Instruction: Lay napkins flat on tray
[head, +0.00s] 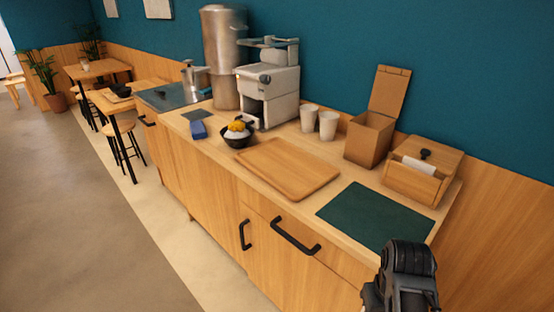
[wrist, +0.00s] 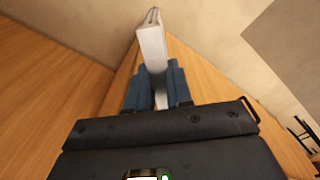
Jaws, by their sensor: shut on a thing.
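The wooden tray (head: 288,168) lies flat on the counter, left of a dark green mat, and its surface is bare. My gripper (wrist: 158,84) is shut in the wrist view, its two blue fingers on either side of a white folded napkin (wrist: 153,42). The napkin stands on edge and sticks out past the fingertips. In the head view my wrist shows at the bottom right, in front of the counter; the fingers and held napkin cannot be made out there. A wooden napkin box (head: 425,182) at the counter's right end has white napkins (head: 418,168) in its opening.
The green mat (head: 375,216) lies between the tray and my arm. A cardboard box with a raised lid (head: 370,138) and two cups (head: 328,125) stand behind the tray. A black bowl (head: 238,139) with white and yellow food sits left of it, near a grey machine (head: 270,90).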

